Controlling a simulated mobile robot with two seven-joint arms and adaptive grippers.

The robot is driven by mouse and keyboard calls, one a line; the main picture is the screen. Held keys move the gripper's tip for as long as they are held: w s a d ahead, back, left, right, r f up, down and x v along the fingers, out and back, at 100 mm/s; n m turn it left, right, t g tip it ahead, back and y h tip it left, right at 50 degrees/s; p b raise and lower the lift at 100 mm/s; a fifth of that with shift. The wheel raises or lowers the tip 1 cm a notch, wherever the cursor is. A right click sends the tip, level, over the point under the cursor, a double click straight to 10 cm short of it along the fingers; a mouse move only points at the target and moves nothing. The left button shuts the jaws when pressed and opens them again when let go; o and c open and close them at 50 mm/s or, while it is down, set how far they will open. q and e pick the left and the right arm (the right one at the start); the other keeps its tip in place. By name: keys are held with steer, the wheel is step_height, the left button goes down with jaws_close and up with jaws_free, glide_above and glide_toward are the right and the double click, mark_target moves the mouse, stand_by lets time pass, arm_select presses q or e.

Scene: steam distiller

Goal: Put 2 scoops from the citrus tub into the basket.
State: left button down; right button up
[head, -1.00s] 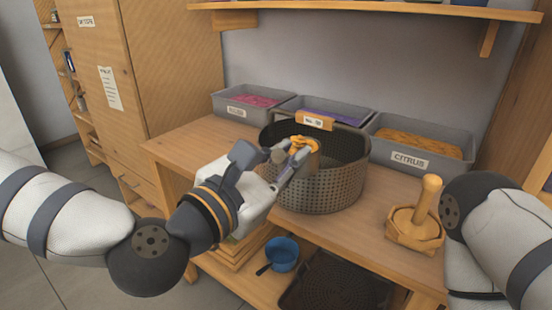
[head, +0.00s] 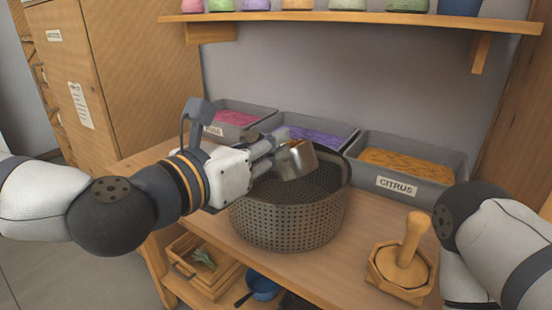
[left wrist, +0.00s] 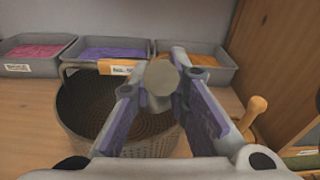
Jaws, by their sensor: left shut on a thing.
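The citrus tub (head: 399,186) is a grey bin with a CITRUS label and orange contents, at the back right. The basket (head: 288,224) is a dark perforated round pot on the table; its visible inside looks dark, and any contents cannot be made out. My left gripper (head: 264,157) is shut on a metal scoop (head: 297,161), held tilted over the basket. No orange shows on the scoop now. In the left wrist view the scoop's round grey end (left wrist: 161,77) sits between the fingers, above the basket (left wrist: 75,112). My right gripper is out of view.
Tubs with purple petals (head: 312,137) and pink petals (head: 237,117) stand left of the citrus tub. A wooden press (head: 402,262) stands at the front right. A shelf (head: 350,17) with several jars hangs above. A blue pan (head: 262,284) is below the tabletop.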

arm_select(q)
steer(key=w+a+f+n+g+h, duration=0.1)
steer(key=w+a+n, duration=0.3)
steer(key=n, duration=0.4)
steer(key=w+a+f+n+g+h+b, duration=0.1)
steer(key=w+a+f+n, duration=0.3)
steer(key=n, duration=0.5)
steer(key=shift+w+a+f+g+h, duration=0.4)
steer(key=shift+w+a+g, duration=0.35)
steer(key=shift+w, duration=0.2)
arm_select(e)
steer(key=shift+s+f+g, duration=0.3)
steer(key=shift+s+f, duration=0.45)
